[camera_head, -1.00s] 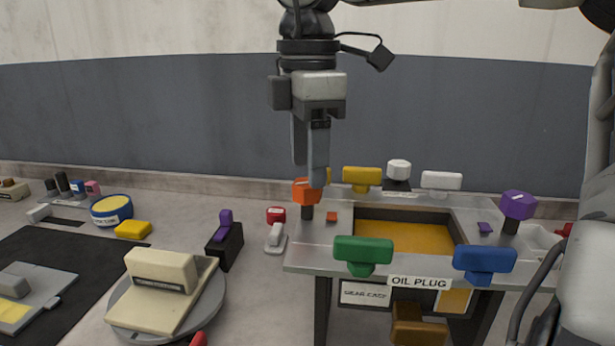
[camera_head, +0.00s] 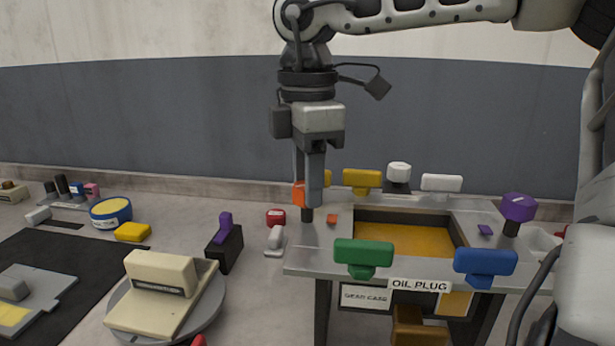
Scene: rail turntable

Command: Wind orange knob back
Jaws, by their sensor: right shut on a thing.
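The orange knob (camera_head: 298,194) stands on a dark post at the back left corner of the grey gear case table. My right gripper (camera_head: 307,202) points straight down and is shut on the orange knob. Its fingers cover most of the knob, and only the left part shows. My left gripper is not in view.
Green (camera_head: 363,252), blue (camera_head: 485,261), purple (camera_head: 518,207), yellow (camera_head: 362,178) and white (camera_head: 441,182) handles stand around the gear case. A purple-topped black block (camera_head: 224,247) and a beige block on a round turntable (camera_head: 212,300) stand to the left.

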